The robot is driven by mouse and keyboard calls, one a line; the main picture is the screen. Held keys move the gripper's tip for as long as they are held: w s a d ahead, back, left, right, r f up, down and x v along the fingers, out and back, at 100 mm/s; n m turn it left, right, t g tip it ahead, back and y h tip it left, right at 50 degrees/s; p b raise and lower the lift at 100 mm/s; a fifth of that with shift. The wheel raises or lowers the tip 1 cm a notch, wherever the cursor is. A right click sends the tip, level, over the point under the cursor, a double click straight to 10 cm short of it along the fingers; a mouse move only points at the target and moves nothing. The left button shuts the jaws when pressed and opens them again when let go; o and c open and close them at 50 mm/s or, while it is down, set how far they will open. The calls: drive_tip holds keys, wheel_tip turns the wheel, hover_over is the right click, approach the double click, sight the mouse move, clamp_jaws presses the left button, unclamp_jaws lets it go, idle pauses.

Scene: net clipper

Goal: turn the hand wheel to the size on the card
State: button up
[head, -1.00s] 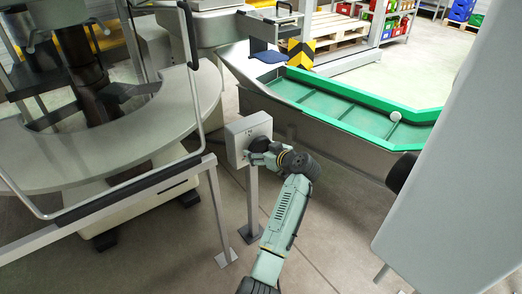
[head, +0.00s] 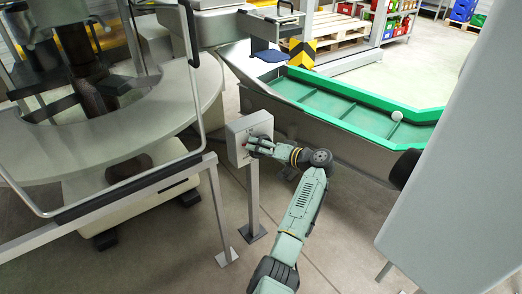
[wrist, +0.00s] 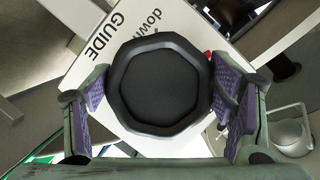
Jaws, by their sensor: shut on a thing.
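The hand wheel (wrist: 160,85) is a black, eight-sided knob on the face of a light box, seen face-on in the wrist view. My gripper (wrist: 158,98) has its purple-padded fingers on both sides of the wheel, shut on its rim. In the head view my gripper (head: 258,147) is at the front of the grey post-mounted box (head: 240,130) and hides the wheel there. The white panel (wrist: 130,40) around the wheel carries the words "GUIDE" and "down", rotated in the picture. I cannot make out a size card.
A small red part (wrist: 207,54) shows beside the wheel. A grey rail (head: 130,190) and a round machine table (head: 130,135) stand left of the box. A green-edged trough (head: 350,108) with a white ball (head: 397,116) lies behind right. A large grey panel (head: 460,170) stands at right.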

drive_tip(key=m+y, duration=0.2)
drive_tip(key=m, duration=0.1)
drive_tip(key=shift+r+m, duration=0.15)
drive_tip(key=shift+m, duration=0.25)
drive_tip(key=shift+r+m+t+y, duration=0.1)
drive_tip(key=shift+m+t+y, duration=0.2)
drive_tip(key=shift+m, duration=0.7)
drive_tip(key=shift+r+m+t+y, duration=0.1)
drive_tip(key=shift+m+y, duration=0.3)
drive_tip(key=shift+m, duration=0.6)
drive_tip(key=o, duration=1.1)
drive_tip(key=shift+f, duration=0.1)
drive_tip(key=shift+o, duration=0.2)
drive_tip(key=v, duration=1.2)
